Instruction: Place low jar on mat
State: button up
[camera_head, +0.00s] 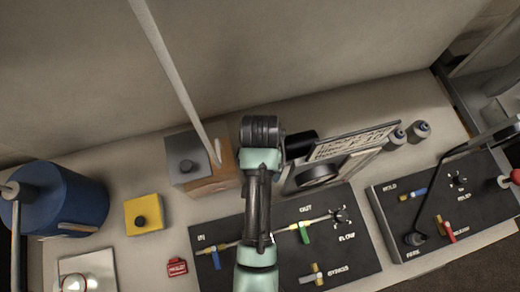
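A pale square plate (98,261), which may be the mat, lies at the bottom left, cut by the frame edge. A shiny, rounded, pale item (75,284) shows at its lower edge; I cannot tell if it is the low jar. Two small grey cylindrical containers (419,131) stand at the back right, and either could be a jar. My arm rises from the bottom centre and bends at a dark joint. The fingers of my gripper are not visible, so its hold on anything is hidden.
A blue cylinder (72,199) stands at left, beside a yellow block (144,214) and a red tag (177,267). A grey-topped box (188,157) is behind my arm. Black valve panels (350,252) fill the front centre and right (450,205). A leaning sign board (352,141) stands behind.

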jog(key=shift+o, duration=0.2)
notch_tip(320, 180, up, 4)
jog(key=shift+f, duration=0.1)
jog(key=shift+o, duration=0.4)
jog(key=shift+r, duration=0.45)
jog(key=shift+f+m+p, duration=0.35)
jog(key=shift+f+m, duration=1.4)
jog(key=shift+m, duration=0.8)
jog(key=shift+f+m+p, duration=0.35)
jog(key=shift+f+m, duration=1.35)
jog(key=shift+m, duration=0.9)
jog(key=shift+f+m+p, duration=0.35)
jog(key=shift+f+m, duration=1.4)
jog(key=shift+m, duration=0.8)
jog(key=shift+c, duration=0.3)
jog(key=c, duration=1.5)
